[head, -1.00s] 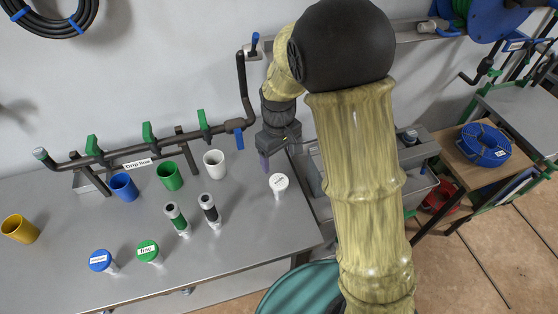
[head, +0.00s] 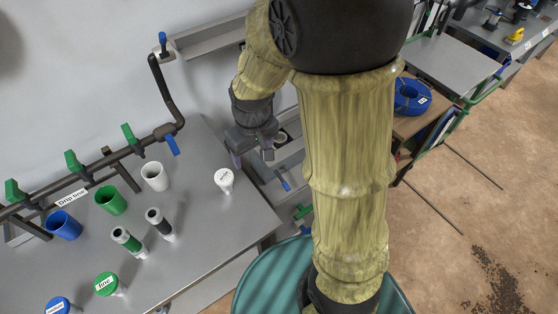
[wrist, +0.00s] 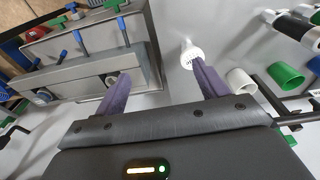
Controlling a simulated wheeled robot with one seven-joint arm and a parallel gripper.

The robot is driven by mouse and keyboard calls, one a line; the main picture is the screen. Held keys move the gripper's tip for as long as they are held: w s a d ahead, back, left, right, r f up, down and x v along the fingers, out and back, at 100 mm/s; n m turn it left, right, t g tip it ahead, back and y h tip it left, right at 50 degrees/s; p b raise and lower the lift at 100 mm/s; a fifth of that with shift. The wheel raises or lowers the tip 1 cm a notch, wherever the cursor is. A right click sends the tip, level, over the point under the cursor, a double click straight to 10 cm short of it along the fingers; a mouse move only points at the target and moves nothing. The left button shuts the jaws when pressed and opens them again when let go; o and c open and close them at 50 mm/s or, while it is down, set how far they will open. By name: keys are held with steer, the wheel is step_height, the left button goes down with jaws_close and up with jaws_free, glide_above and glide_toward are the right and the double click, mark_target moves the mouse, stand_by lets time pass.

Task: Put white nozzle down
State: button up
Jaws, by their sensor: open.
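The white nozzle (head: 224,178) stands upright on the grey bench top, near its right edge, with its labelled cap facing up. It also shows in the wrist view (wrist: 191,54), just beyond the tip of one finger. My gripper (head: 254,158) is open and empty, at the right edge of the bench, up and to the right of the nozzle in the head view. In the wrist view my two purple fingers (wrist: 163,77) are spread wide with nothing between them. I cannot tell whether the finger near the nozzle touches it.
The drip line pipe (head: 166,98) runs along the back. A teal round top (head: 262,272) is in front.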

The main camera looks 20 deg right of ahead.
steer(key=s+d+r+m+t, duration=0.1)
steer(key=s+d+m, duration=0.2)
steer(key=s+d, duration=0.2)
steer(key=shift+s+r, duration=0.15)
steer(key=shift+s, duration=0.75)
